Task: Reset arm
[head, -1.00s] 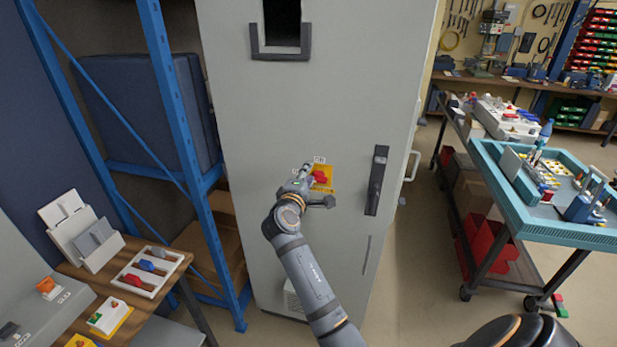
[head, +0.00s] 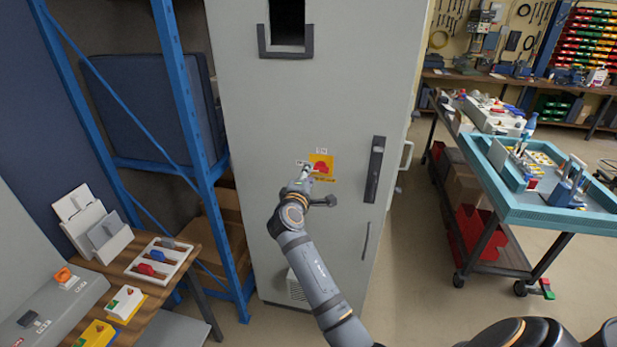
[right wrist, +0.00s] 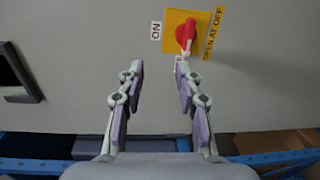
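My right gripper (head: 318,186) is in front of the grey cabinet (head: 335,110), just below and left of a red rotary switch (head: 320,167) on a yellow plate. In the right wrist view the fingers of the gripper (right wrist: 158,65) are spread with nothing between them. There the red knob (right wrist: 186,32) stands just beyond the right fingertip, which overlaps its lower end. I cannot tell whether they touch. Labels "ON" and "OPEN AT OFF" flank the plate. My left gripper is not in view.
A blue shelf rack (head: 180,90) stands left of the cabinet. A wooden bench (head: 185,265) with a switch tray and small boxes is at lower left. A teal-topped cart (head: 480,160) stands at right. Open floor lies between cabinet and cart. A dark handle (head: 374,170) is on the cabinet.

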